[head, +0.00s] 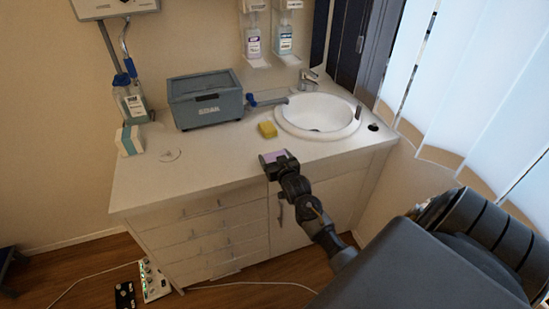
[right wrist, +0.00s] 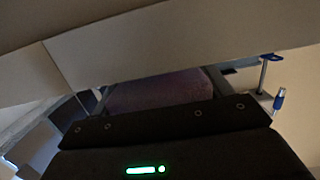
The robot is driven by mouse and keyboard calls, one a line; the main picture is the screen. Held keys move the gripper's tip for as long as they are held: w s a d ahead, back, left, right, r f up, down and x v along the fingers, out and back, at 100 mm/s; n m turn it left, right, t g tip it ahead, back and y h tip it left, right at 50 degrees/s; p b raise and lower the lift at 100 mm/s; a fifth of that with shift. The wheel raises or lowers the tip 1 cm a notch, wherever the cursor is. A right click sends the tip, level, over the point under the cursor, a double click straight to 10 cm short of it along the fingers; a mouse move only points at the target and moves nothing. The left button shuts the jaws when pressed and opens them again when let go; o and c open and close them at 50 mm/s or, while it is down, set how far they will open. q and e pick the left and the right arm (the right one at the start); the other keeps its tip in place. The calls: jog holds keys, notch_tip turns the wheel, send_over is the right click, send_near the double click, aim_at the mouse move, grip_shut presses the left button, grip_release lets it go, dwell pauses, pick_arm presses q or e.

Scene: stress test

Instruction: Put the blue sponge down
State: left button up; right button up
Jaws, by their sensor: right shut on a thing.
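The sponge that I hold (head: 271,156) looks lilac-purple rather than plainly blue. In the head view it sits in my right gripper (head: 278,158), which is shut on it at the front edge of the white counter (head: 215,165). In the right wrist view the sponge (right wrist: 160,92) shows as a dark purple block between the fingers, partly hidden by the gripper body. I cannot tell whether it touches the counter. My left gripper is not in view.
A yellow sponge (head: 267,129) lies behind my gripper, left of the round sink (head: 345,133). A grey box (head: 206,108), a bottle (head: 133,106) and a white-teal pack (head: 130,140) stand farther left. The counter's front middle is clear.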

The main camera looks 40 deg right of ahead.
jog(key=shift+f, duration=0.1)
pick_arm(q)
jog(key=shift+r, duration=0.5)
pick_arm(e)
jog(key=shift+f, duration=0.2)
jog(key=shift+f, duration=0.2)
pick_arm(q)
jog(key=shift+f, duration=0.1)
pick_arm(e)
jog(key=o, duration=0.9)
jog(key=shift+o, duration=0.2)
jog(key=shift+f, duration=0.1)
pick_arm(q)
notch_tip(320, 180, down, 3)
jog(key=b, duration=0.2)
jog(key=shift+b, duration=0.35)
pick_arm(e)
jog(key=v, duration=1.1)
jog(key=shift+w+a, duration=0.15)
jog(key=shift+a, duration=0.05)
